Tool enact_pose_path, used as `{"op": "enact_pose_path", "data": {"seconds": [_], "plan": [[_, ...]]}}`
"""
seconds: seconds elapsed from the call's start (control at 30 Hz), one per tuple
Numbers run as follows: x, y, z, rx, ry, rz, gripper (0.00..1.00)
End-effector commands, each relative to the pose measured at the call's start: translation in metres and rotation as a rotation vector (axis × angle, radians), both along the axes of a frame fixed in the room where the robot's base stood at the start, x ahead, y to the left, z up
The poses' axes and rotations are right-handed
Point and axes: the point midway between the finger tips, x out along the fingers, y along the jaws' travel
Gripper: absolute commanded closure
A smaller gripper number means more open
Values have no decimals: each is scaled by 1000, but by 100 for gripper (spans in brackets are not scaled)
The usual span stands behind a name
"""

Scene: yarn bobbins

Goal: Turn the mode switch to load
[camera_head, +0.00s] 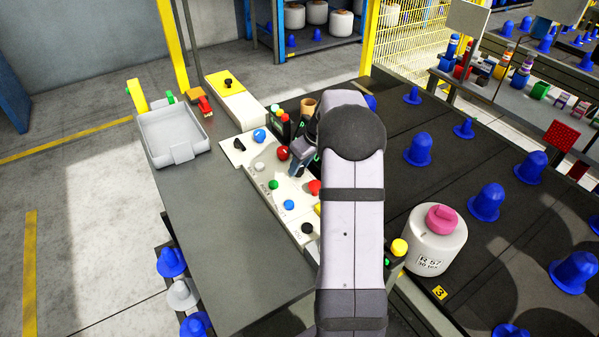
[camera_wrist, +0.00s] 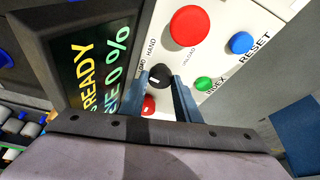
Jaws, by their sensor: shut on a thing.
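The mode switch (camera_wrist: 158,76) is a round black knob with a white mark, on a white panel (camera_wrist: 221,13) in the wrist view. The word HAND stands beside it; other small lettering around it is hard to read. My gripper (camera_wrist: 168,92) has one finger on each side of the knob and is shut on it. The fingers hide part of the knob's rim, and I cannot tell exactly which label the mark points to. In the head view my gripper (camera_head: 299,166) is over the panel (camera_head: 245,152), and my arm covers part of it.
Close to the knob are a large red button (camera_wrist: 188,25), a blue RESET button (camera_wrist: 241,42), a green INDEX button (camera_wrist: 204,83) and a small red control (camera_wrist: 149,105). A screen (camera_wrist: 92,55) reads READY. A white bobbin (camera_head: 435,243) stands right of my arm; a tray (camera_head: 173,137) lies left.

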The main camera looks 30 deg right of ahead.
Motion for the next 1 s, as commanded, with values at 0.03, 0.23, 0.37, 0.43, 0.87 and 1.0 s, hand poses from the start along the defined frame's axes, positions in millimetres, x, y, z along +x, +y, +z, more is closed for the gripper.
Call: {"op": "enact_pose_path", "data": {"seconds": [0.03,0.23,0.37,0.43,0.87,1.0], "plan": [[0,-1,-3,-1,1,30,93],[0,-2,-2,-1,1,132,93],[0,-2,-1,-2,2,170,93],[0,-2,-1,-2,2,183,93],[0,-2,0,-1,3,195,93],[0,-2,0,-1,3,195,53]]}}
